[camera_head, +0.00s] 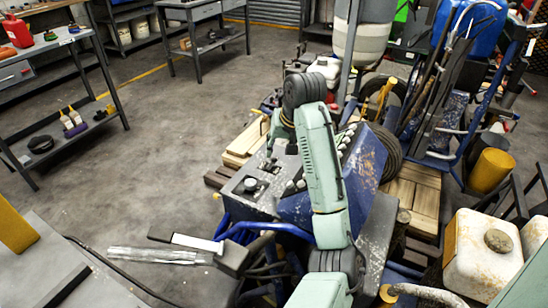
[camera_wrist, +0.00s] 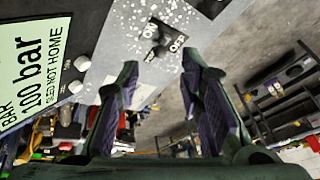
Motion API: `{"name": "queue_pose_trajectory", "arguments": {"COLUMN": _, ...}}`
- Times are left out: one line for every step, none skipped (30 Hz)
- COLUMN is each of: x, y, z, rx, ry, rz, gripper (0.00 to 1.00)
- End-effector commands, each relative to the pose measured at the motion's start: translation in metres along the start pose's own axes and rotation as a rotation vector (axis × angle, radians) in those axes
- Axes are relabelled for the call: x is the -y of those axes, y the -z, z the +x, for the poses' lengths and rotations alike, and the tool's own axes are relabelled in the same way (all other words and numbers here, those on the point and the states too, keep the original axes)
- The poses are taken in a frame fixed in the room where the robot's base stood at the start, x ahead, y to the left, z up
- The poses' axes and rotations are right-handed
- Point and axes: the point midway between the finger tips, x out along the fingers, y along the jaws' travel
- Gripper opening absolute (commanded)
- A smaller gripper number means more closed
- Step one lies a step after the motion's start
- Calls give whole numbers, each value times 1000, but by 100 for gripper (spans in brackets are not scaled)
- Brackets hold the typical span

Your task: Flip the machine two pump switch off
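In the wrist view a dark switch (camera_wrist: 160,38) with white lettering, reading OFF at one end, sits on a paint-chipped grey plate. My gripper (camera_wrist: 160,68) is open and empty. Its two dark fingers point toward the plate, with the switch just beyond and between the tips; I see no contact. No machine number is readable.
A pale green label (camera_wrist: 32,75) reading "100 bar" and "SLED NOT HOME" lies left of the switch, with white knobs (camera_wrist: 75,75) beside it. White jugs (camera_head: 485,250) and a yellow cylinder (camera_head: 491,170) stand right of the machine. Open floor (camera_head: 130,190) lies left.

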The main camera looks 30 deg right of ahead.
Motion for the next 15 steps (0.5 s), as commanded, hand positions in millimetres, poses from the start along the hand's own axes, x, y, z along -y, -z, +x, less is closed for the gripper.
{"name": "queue_pose_trajectory", "arguments": {"x": 4, "y": 0, "z": 11, "rx": 3, "ry": 9, "rz": -1, "gripper": 34}}
{"name": "queue_pose_trajectory", "arguments": {"x": 4, "y": 0, "z": 18, "rx": 4, "ry": 9, "rz": 0, "gripper": 34}}
{"name": "queue_pose_trajectory", "arguments": {"x": 3, "y": -1, "z": 26, "rx": 5, "ry": 7, "rz": 1, "gripper": 34}}
{"name": "queue_pose_trajectory", "arguments": {"x": 3, "y": -2, "z": 32, "rx": 6, "ry": 7, "rz": 0, "gripper": 34}}
{"name": "queue_pose_trajectory", "arguments": {"x": 3, "y": -1, "z": 36, "rx": 2, "ry": 7, "rz": -2, "gripper": 34}}
{"name": "queue_pose_trajectory", "arguments": {"x": 3, "y": 0, "z": 42, "rx": 1, "ry": 7, "rz": -1, "gripper": 34}}
{"name": "queue_pose_trajectory", "arguments": {"x": 3, "y": -1, "z": 47, "rx": 1, "ry": 6, "rz": -1, "gripper": 34}}
{"name": "queue_pose_trajectory", "arguments": {"x": 2, "y": -1, "z": 51, "rx": 2, "ry": 5, "rz": 0, "gripper": 34}}
{"name": "queue_pose_trajectory", "arguments": {"x": 2, "y": -1, "z": 56, "rx": 4, "ry": 4, "rz": -1, "gripper": 34}}
{"name": "queue_pose_trajectory", "arguments": {"x": 1, "y": -1, "z": 58, "rx": 4, "ry": 2, "rz": 1, "gripper": 34}}
{"name": "queue_pose_trajectory", "arguments": {"x": 0, "y": 0, "z": 60, "rx": 4, "ry": 0, "rz": 1, "gripper": 34}}
{"name": "queue_pose_trajectory", "arguments": {"x": 0, "y": 0, "z": 65, "rx": 4, "ry": -1, "rz": 1, "gripper": 34}}
{"name": "queue_pose_trajectory", "arguments": {"x": 0, "y": 0, "z": 68, "rx": 2, "ry": -1, "rz": 1, "gripper": 34}}
{"name": "queue_pose_trajectory", "arguments": {"x": 0, "y": 0, "z": 70, "rx": 3, "ry": -1, "rz": 1, "gripper": 34}}
{"name": "queue_pose_trajectory", "arguments": {"x": 0, "y": 0, "z": 73, "rx": 2, "ry": 0, "rz": 1, "gripper": 34}}
